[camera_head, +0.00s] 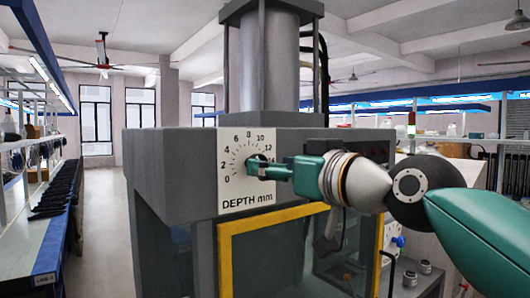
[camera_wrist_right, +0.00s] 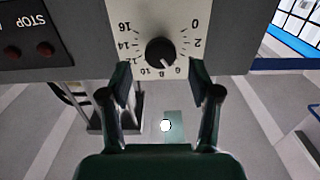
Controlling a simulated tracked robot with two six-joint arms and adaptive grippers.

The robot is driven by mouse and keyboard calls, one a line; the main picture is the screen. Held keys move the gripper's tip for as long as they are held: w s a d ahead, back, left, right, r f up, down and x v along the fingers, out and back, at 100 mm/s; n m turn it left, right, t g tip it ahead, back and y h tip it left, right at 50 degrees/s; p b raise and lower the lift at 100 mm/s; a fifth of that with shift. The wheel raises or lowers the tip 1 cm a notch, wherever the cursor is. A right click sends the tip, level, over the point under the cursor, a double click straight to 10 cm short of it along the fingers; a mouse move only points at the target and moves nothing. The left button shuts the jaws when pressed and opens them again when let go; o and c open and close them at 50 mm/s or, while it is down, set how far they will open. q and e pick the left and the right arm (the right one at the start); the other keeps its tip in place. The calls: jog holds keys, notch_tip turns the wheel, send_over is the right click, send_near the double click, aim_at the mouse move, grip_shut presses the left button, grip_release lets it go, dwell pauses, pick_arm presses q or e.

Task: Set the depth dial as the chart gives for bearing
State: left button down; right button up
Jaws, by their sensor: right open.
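The depth dial, a round black knob on a white plate marked "DEPTH mm" (camera_head: 246,190), is on the front of a grey machine. In the head view my right gripper (camera_head: 276,169) covers much of the knob. In the right wrist view the knob (camera_wrist_right: 160,51) shows whole, with the scale upside down around it. Its small pointer mark seems to face the 6 to 8 side, but is too small to read surely. No chart shows. My left gripper is out of view.
A yellow frame (camera_head: 224,262) borders the machine's opening below the dial. A grey column (camera_head: 268,60) rises above. A blue-edged bench (camera_head: 50,255) stands left, with open floor (camera_head: 105,240) between.

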jog(key=p+x, duration=0.1)
jog(key=x, duration=0.4)
jog(key=shift+w+p, duration=0.15)
jog(key=shift+p, duration=0.2)
